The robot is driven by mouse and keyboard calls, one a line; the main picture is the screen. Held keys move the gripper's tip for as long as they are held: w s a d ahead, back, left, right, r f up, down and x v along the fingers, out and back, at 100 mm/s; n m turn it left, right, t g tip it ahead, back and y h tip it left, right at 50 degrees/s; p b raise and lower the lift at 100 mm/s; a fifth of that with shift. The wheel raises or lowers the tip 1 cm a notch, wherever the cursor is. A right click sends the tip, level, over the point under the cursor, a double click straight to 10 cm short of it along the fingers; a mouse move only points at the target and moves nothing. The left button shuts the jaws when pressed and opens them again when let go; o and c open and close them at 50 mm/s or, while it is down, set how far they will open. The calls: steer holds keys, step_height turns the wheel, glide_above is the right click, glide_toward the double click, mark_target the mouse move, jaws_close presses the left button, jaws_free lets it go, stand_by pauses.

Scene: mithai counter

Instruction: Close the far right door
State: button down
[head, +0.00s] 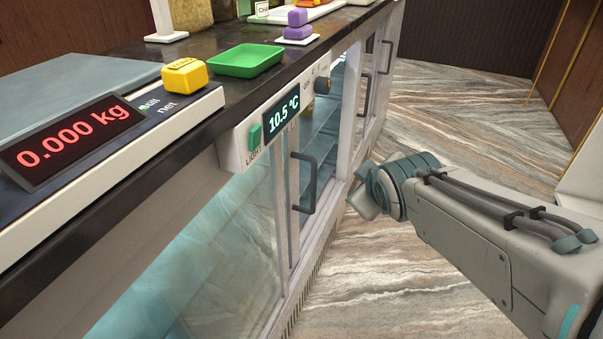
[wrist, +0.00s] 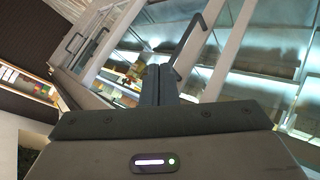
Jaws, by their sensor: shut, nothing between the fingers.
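The counter front has framed glass doors with dark bar handles. In the head view, the far door (head: 373,62) shows at the far end of the counter, with one handle (head: 387,57) at its far side and another (head: 366,95) nearer. I cannot tell how far it stands open. In the wrist view, my gripper (wrist: 158,72) is shut and empty, its fingers pointing at the counter front. A dark handle (wrist: 191,44) shows just right of the fingertips; I cannot tell whether they touch. Another handle (wrist: 100,46) shows to the left. My arm hides the fingers in the head view.
A near handle (head: 305,185) projects from the counter front beside an open-looking lit gap with shelves (head: 322,120). A control panel (head: 283,112) juts from the edge above. A green tray (head: 246,60) and a scale (head: 110,140) stand on top. The marble floor (head: 450,110) is clear.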

steer(key=w+a+f+n+t+y+b, duration=0.1)
steer(key=w+a+f+n+y+b, duration=0.1)
steer(key=w+a+f+n+b, duration=0.1)
steer(key=w+a+f+n+t+y+b, duration=0.2)
steer(key=w+a+n+b, duration=0.3)
steer(key=w+b, duration=0.3)
steer(key=w+a+f+n+t+y+b, duration=0.2)
steer(key=w+a+f+n+b, duration=0.1)
steer(key=w+a+f+b, duration=0.1)
steer(key=shift+w+a+f+n+b, duration=0.1)
steer(key=shift+w+a+n+b, duration=0.2)
steer(key=shift+a+b, duration=0.35)
steer(key=shift+w+a+n+b, duration=0.1)
steer(key=shift+w+a+b, duration=0.25)
steer(key=shift+a+b, duration=0.25)
steer(key=w, duration=0.1)
steer(key=w+d, duration=0.1)
steer(key=shift+w+d+f+p, duration=0.1)
steer(key=shift+w+f+p, duration=0.1)
steer(key=shift+w+p, duration=0.15)
steer(key=shift+w+d, duration=0.1)
steer(key=shift+w, duration=0.3)
steer(key=shift+d, duration=0.1)
